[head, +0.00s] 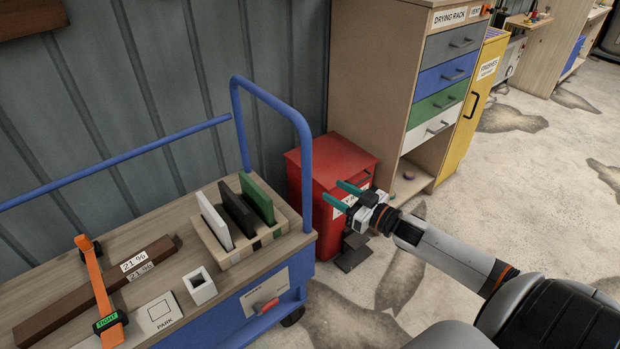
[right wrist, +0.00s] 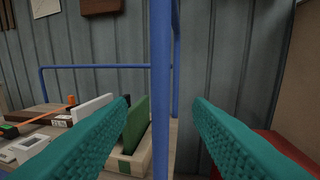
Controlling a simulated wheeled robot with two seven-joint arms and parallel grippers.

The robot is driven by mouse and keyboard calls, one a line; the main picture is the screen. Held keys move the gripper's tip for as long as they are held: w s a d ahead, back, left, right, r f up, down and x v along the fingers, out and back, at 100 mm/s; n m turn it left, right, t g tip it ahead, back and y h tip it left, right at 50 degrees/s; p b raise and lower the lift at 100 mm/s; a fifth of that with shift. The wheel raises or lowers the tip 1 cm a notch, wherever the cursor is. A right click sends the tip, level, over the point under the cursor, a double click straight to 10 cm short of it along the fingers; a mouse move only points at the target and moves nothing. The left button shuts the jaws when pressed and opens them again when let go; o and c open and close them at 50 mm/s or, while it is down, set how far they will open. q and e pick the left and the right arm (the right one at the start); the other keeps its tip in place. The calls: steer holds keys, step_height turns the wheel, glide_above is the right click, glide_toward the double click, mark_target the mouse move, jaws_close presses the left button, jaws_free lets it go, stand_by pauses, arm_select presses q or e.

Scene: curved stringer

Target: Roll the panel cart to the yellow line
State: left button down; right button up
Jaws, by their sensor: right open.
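The panel cart (head: 240,283) is a wooden-topped blue cart at the lower left of the head view. Its blue tubular handle (head: 272,99) rises at its right end. In the right wrist view an upright handle tube (right wrist: 161,70) stands ahead between my open fingers. My right gripper (head: 332,191) has green fingers, is open and empty, and points at the handle from the right, apart from it. My left gripper is not in view. No yellow line shows in either view.
The cart carries a rack (head: 247,247) with white, black and green panels, an orange clamp (head: 93,285) and a brown board (head: 70,308). A red cabinet (head: 330,160) stands behind my gripper, near a drawer unit (head: 385,80) and yellow cabinet (head: 475,110). Floor at right is clear.

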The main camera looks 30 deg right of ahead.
mark_target(311, 178)
steer(key=x, duration=1)
steer(key=shift+w+f, duration=0.1)
steer(key=shift+w, duration=0.2)
jaws_close()
